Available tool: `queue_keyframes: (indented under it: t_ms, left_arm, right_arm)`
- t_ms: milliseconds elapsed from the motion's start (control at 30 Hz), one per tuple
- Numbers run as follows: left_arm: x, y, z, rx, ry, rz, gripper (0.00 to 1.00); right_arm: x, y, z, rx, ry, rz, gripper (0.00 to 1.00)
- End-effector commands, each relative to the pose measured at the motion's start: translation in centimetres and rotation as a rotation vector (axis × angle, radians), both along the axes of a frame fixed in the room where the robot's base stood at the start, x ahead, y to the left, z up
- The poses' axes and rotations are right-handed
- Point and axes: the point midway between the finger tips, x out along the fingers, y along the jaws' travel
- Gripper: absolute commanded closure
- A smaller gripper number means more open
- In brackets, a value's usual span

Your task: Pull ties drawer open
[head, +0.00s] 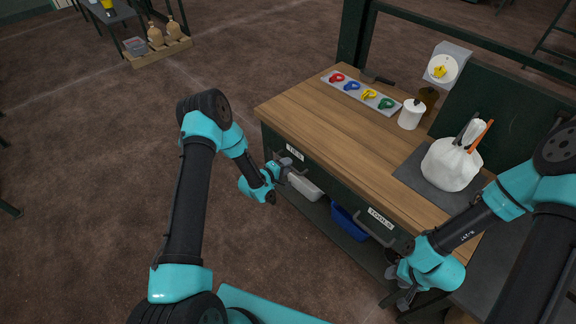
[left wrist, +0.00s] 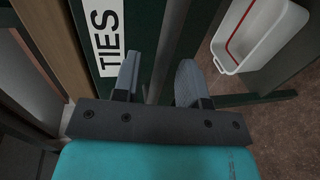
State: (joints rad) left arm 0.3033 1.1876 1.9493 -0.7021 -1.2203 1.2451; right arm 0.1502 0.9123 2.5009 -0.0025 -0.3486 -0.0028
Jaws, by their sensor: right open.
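The ties drawer (head: 318,173) is in the left part of the workbench front, under the wooden top, and looks shut. Its white TIES label (head: 295,152) also shows in the left wrist view (left wrist: 110,35). My left gripper (head: 287,167) is at this drawer's front, just below the label. In the left wrist view its two fingers are apart, with a dark strip that looks like the drawer handle (left wrist: 168,45) between them. I cannot tell whether they touch it. My right gripper (head: 402,290) is open and empty, low in front of the bench, below the TOOLS drawer label (head: 381,217).
A white bin (head: 305,186) and a blue bin (head: 349,222) sit on the shelf below the drawers. On the top (head: 330,125) are a tray of coloured rings (head: 360,94), a white canister (head: 411,114) and a white bag (head: 451,165).

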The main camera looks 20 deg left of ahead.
Motion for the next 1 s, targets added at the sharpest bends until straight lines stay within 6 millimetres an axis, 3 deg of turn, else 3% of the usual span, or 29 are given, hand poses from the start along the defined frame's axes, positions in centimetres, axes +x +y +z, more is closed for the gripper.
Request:
queue_keyframes:
  t_ms: [433,833,1000]
  left_arm:
    - [1.06,-0.6,-0.27,0.0,0.001,0.0,0.61]
    - [1.05,-0.58,-0.26,0.0,0.001,0.0,0.98]
    - [1.04,-0.57,-0.27,0.0,0.001,0.0,1.0]
  right_arm:
    - [0.0,0.0,0.0,0.0,0.0,0.0,0.57]
    - [0.0,0.0,0.0,0.0,0.0,0.0,0.57]
    - [0.0,0.0,0.0,0.0,0.0,0.0,0.57]
